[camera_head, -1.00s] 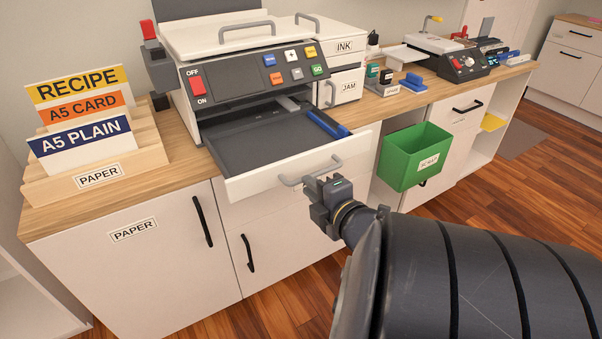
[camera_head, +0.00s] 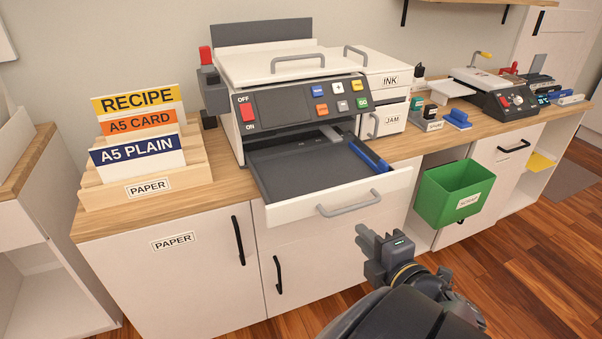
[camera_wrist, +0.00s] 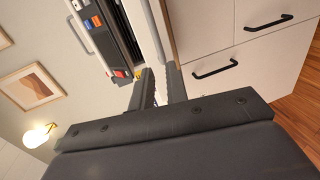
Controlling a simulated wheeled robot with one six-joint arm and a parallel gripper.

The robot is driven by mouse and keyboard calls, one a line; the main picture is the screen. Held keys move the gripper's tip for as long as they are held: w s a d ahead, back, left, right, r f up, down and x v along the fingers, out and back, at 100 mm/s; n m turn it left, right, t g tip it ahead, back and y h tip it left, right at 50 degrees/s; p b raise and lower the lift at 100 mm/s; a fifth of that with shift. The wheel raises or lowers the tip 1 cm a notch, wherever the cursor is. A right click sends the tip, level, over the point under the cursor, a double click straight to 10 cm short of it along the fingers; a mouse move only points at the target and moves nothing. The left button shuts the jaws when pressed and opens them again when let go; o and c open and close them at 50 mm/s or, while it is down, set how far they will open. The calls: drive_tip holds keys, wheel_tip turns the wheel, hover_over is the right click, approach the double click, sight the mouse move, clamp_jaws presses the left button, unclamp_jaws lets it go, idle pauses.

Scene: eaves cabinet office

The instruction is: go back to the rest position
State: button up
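My gripper (camera_head: 376,238) is dark grey and stands in front of the open printer drawer (camera_head: 392,190), below and to the right of its grey handle (camera_head: 348,204). It is clear of the handle. In the wrist view the two fingers of my gripper (camera_wrist: 160,84) show a gap with nothing held between them. The drawer is pulled out of the white printer (camera_head: 300,70); a dark tray (camera_head: 300,170) with a blue strip (camera_head: 368,155) lies in it.
A green scrap bin (camera_head: 455,192) hangs on the cabinet front to the right of my gripper. Paper cards stand in a wooden rack (camera_head: 148,185) at the left. Black cabinet handles (camera_head: 238,240) stick out below the counter. Wooden floor (camera_head: 535,245) is clear at the right.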

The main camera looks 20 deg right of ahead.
sight(339, 210)
idle(0.3)
drive_tip(key=shift+b+x, duration=2.05)
drive_tip(key=shift+x, duration=3.35)
